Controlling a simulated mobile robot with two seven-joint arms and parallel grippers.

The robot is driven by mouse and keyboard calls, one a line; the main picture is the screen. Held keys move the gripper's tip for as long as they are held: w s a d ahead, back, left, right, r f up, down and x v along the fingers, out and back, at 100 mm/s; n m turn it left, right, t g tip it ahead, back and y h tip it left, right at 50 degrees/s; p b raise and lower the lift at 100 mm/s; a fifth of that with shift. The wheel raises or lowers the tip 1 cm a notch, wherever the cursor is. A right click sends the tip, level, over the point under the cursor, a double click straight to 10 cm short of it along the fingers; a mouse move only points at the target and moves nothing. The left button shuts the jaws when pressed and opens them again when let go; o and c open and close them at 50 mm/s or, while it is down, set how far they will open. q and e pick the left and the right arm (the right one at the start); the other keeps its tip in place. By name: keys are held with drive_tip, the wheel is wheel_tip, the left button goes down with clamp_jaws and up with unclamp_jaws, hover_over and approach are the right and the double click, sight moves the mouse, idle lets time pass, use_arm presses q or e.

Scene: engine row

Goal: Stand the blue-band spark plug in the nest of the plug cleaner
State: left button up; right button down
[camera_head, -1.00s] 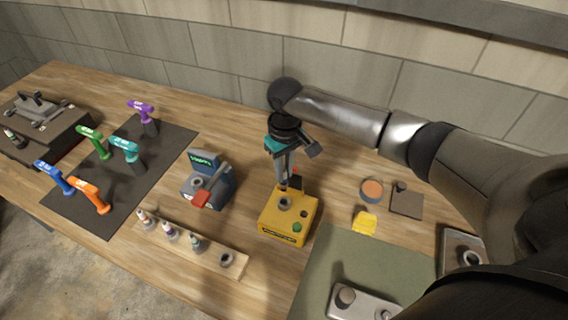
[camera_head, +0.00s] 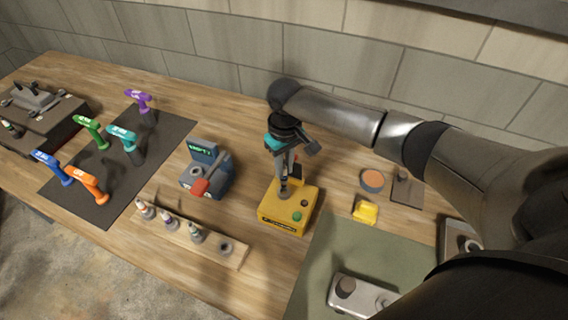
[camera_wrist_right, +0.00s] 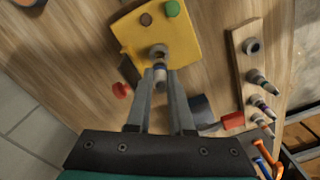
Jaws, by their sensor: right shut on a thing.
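My right gripper (camera_head: 287,181) points down just over the nest. Its fingers (camera_wrist_right: 161,80) are shut on a small spark plug (camera_wrist_right: 160,73), pale with a bluish band in the right wrist view. The plug's lower end is at the nest's near edge in that view; I cannot tell whether it has entered the opening. In the head view the fingers mostly hide the plug and the nest. My left gripper is not in view.
A wooden rack (camera_head: 185,233) holds three plugs and an empty grey socket. A blue-grey device (camera_head: 208,176) with a display and red part stands left of the cleaner. A yellow piece (camera_head: 365,211) and an orange-topped round tin (camera_head: 372,180) lie to the right.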

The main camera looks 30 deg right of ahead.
drive_tip(key=shift+f+b, duration=0.8)
drive_tip(key=shift+f, duration=1.1)
drive_tip(key=c, duration=0.7)
unclamp_jaws()
wheel_tip(320, 180, up, 15)
drive_tip(key=shift+d+r, duration=0.1)
